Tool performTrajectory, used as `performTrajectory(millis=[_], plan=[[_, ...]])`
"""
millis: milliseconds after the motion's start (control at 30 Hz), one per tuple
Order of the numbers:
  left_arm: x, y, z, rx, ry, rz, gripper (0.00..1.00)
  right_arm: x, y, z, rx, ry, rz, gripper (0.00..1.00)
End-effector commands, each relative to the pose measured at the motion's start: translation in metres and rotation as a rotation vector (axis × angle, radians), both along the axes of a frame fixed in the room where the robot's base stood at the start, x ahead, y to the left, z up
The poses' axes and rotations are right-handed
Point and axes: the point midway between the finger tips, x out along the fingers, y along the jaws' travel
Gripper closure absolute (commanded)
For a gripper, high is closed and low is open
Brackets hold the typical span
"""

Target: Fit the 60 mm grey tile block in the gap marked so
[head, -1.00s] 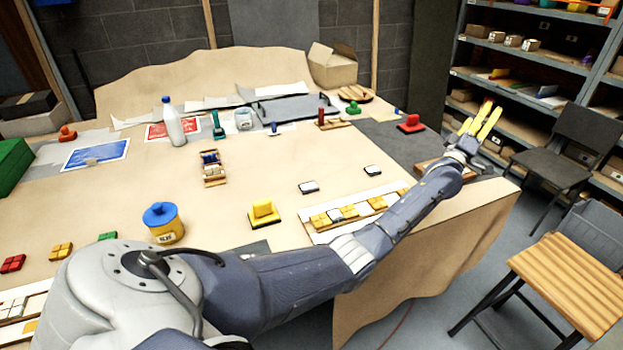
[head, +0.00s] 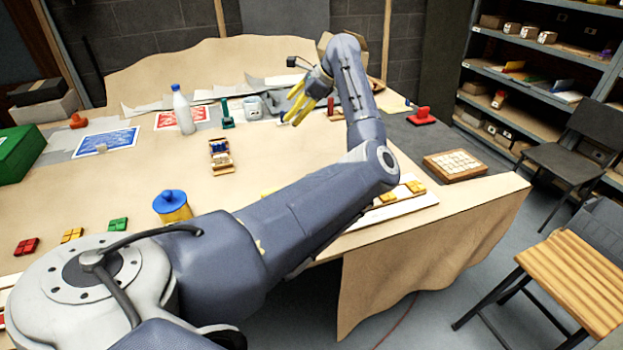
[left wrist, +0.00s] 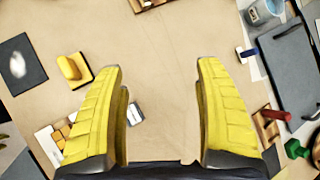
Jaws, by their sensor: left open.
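My left gripper (head: 304,104) is open and empty over the back middle of the table. Its two yellow fingers stand wide apart in the left wrist view (left wrist: 160,105). A small grey-white block (left wrist: 135,113) lies on the table beyond and below the left finger; I cannot read its size. The mosaic panel (head: 422,203) lies at the table's front right, with yellow tiles (head: 415,187) on it. Most of the panel is behind my forearm. A corner of it shows in the left wrist view (left wrist: 45,140). No gap marking is legible. My right gripper is out of view.
A yellow stamp (left wrist: 73,68) on a dark pad stands near the panel. A blue-lidded jar (head: 172,207), a white bottle (head: 182,110) and a grey mug (head: 252,106) stand on the table. A wooden tray (head: 456,165) lies at the right. The table's middle is mostly clear.

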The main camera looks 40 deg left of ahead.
Motion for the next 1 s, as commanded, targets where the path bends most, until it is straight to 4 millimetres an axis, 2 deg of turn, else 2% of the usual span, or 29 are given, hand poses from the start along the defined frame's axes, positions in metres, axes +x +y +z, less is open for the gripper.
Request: performTrajectory(millis=[100, 200, 400, 567, 1000], plan=[[0.007, -0.032, -0.030, -0.235, -0.147, 0.107, 0.29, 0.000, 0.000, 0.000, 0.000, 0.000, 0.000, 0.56], [0.015, -0.057, -0.044, -0.391, -0.237, 0.177, 0.29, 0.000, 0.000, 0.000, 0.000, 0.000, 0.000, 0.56], [0.028, -0.089, -0.054, -0.570, -0.332, 0.260, 0.29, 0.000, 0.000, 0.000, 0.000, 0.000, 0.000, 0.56], [0.031, -0.095, -0.067, -0.606, -0.347, 0.278, 0.29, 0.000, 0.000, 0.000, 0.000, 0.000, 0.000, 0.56], [0.030, -0.094, -0.143, -0.604, -0.346, 0.277, 0.29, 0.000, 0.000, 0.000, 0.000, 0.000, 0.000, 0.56]])
